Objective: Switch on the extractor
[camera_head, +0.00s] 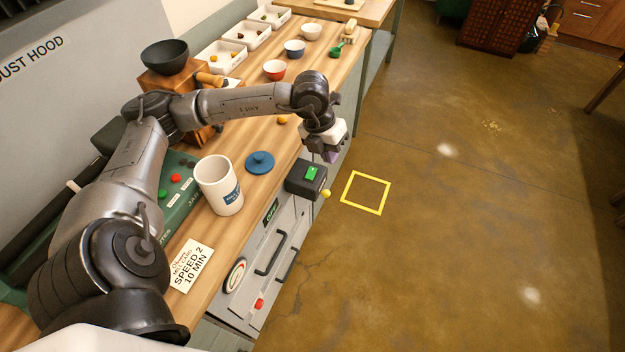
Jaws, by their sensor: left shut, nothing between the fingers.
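A black switch box with a green button (311,173) sits at the table's front edge. My left gripper (332,156) is above and a little right of the box in the picture, apart from it, pointing down, with its fingers together and empty. A grey panel lettered "DUST HOOD" (30,62) stands along the back left. I cannot tell from the lettering whether the black box belongs to the extractor. My right gripper is out of view.
A white mug (218,186), a blue lid (260,162) and a paper card (190,264) lie near the box. A green machine with buttons (180,205) is behind the mug. A yellow ball shape (326,193) is beside the box. Bowls and trays stand farther back.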

